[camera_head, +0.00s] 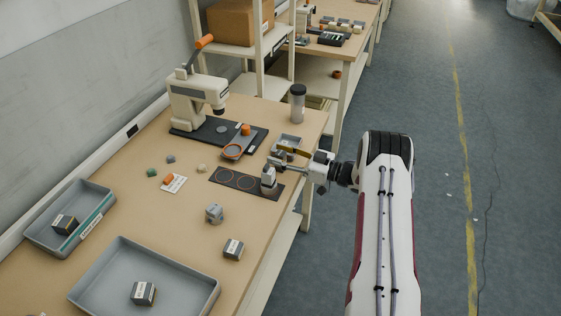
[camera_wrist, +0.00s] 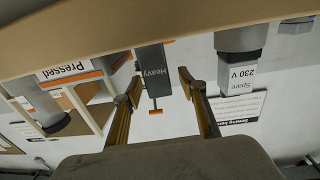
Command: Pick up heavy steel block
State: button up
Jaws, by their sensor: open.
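A dark grey block labelled "Heavy" (camera_wrist: 153,70) shows in the wrist view, which looks upside down. It appears between the two fingers of my open gripper (camera_wrist: 158,90), with a gap on each side. An orange piece (camera_wrist: 155,111) shows at its end. In the head view my gripper (camera_head: 276,165) reaches in from the right, low over the table. A grey item with a pale top (camera_head: 268,180) stands just below its fingers on a dark mat (camera_head: 233,181). I cannot tell for certain that this is the same block.
A "Spare 230 V" item (camera_wrist: 236,78) is to the right in the wrist view. A grey fixture (camera_head: 214,213) and block (camera_head: 233,249) sit nearer, beside trays (camera_head: 105,262).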

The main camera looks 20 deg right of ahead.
aim_at(281, 152)
grip_shut()
jog(key=shift+r, duration=0.1)
jog(key=shift+r, duration=0.15)
jog(key=shift+r, duration=4.85)
